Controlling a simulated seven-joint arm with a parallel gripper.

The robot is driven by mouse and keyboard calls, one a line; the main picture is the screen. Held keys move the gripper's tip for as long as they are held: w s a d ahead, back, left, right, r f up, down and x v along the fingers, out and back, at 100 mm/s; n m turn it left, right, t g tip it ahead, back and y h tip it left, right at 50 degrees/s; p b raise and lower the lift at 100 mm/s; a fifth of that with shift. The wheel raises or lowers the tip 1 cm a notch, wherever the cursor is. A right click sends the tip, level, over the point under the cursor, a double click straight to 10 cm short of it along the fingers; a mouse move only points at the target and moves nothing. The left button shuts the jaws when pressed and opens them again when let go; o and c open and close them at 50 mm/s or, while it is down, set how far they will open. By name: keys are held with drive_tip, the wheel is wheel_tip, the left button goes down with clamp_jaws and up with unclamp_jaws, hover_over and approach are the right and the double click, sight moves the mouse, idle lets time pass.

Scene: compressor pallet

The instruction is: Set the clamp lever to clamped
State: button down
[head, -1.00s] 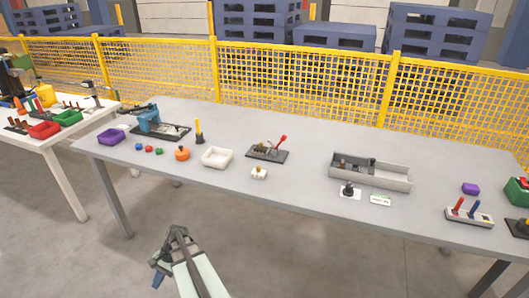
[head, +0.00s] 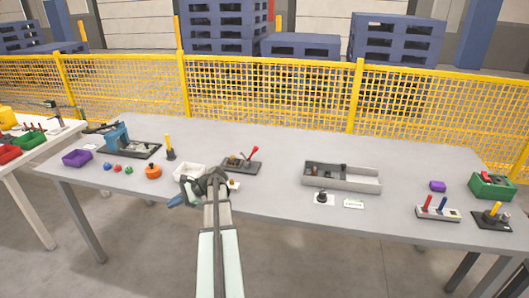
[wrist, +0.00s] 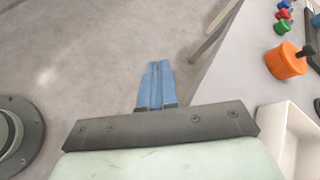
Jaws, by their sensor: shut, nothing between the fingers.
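The clamp (head: 238,163) sits on a dark base plate on the grey table, with its red-tipped lever (head: 253,151) slanting up to the right in the head view. My gripper (head: 176,200) is at the table's front edge, left of and nearer than the clamp, with its blue fingers pointing left. In the wrist view the blue fingers (wrist: 156,85) are together with nothing between them, over the floor beside the table edge. The clamp is not in the wrist view.
A white tray (head: 187,168) is partly behind my gripper; it also shows in the wrist view (wrist: 278,125). An orange pot (head: 153,171) stands left of it. A small whitish part (head: 234,185) lies just right of my wrist. A grey bin (head: 345,184) is farther right.

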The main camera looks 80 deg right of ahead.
drive_tip(key=s+d+r+m, duration=0.1)
drive_tip(key=s+d+r, duration=0.1)
drive_tip(key=d, duration=0.1)
drive_tip(key=s+d+r+m+t+h, duration=0.1)
drive_tip(key=s+d+r, duration=0.1)
drive_tip(key=s+d, duration=0.1)
drive_tip(key=s+d+r+m, duration=0.1)
drive_tip(key=s+d+r, duration=0.2)
drive_tip(key=shift+d+t+h, duration=0.15)
drive_tip(key=shift+t+h, duration=0.25)
drive_tip(key=s+d+m, duration=0.1)
drive_tip(key=s+d, duration=0.1)
drive_tip(key=s+d+r+m+h, duration=0.1)
drive_tip(key=s, duration=0.1)
drive_tip(key=s+d+r+m+h, duration=0.1)
drive_tip(key=s+d, duration=0.1)
drive_tip(key=s, duration=0.1)
drive_tip(key=shift+s+d+r+t, duration=0.1)
drive_tip(key=shift+d+t, duration=0.25)
drive_tip(key=shift+t, duration=0.05)
drive_tip(key=s+d+m+h, duration=0.3)
drive_tip(key=s+d+m, duration=0.2)
drive_tip(key=s, duration=0.7)
drive_tip(key=s+d+r+m+h, duration=0.1)
drive_tip(key=s+d+m, duration=0.4)
drive_tip(key=s, duration=0.8)
drive_tip(key=shift+d+r+m+h, duration=0.2)
drive_tip(key=shift+d+m+h, duration=0.3)
drive_tip(key=shift+h, duration=0.4)
drive_tip(key=shift+a, duration=0.1)
